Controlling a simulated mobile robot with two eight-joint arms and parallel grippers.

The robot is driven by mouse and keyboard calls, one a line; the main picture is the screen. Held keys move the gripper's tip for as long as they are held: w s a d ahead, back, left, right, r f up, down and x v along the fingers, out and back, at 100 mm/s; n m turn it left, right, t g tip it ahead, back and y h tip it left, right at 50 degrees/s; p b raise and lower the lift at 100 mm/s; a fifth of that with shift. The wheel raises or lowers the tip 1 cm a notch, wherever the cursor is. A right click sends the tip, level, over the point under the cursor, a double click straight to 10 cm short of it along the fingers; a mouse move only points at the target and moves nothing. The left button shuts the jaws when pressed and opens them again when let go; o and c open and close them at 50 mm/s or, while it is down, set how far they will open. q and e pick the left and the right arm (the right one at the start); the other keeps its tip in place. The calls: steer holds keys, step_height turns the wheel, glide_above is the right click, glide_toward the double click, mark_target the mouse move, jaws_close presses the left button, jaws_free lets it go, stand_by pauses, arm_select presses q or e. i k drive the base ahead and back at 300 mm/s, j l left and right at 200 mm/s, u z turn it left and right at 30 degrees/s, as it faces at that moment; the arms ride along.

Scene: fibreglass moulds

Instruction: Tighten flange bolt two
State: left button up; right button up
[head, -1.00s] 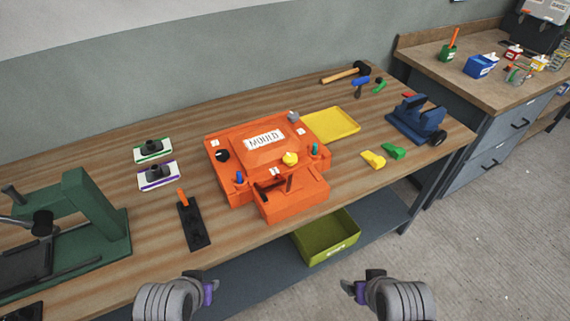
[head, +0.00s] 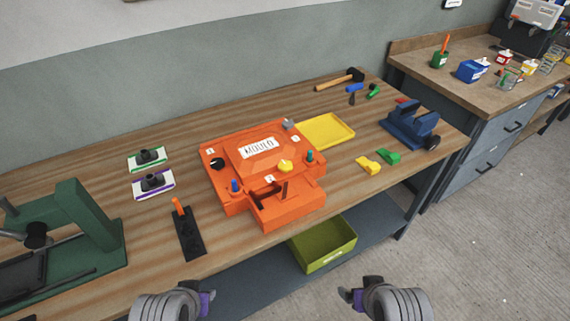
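The orange mould (head: 262,158) with a white "MOULD" label sits in the middle of the wooden bench. Around its flange stand several coloured bolts or knobs: a blue one (head: 235,186) at the front left, a yellow one (head: 285,166) at the front, a teal one (head: 310,156) at the right, a black one (head: 217,163) at the left and a grey one (head: 289,124) at the back. Which is bolt two cannot be read. My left gripper (head: 205,303) and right gripper (head: 349,295) are low in front of the bench, apart from everything; their finger gaps are unclear.
A black plate with an orange handle (head: 188,232) lies left of the mould. A green press (head: 80,230) stands far left. A yellow tray (head: 326,131), blue vise (head: 410,126) and hammer (head: 340,80) are right and behind. A green bin (head: 323,246) sits below.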

mark_target(285, 166)
steer(key=j, duration=0.4)
steer(key=i+j+u, duration=0.1)
steer(key=j, duration=0.35)
steer(key=i+j, duration=0.1)
steer(key=j, duration=0.3)
steer(key=u, duration=0.05)
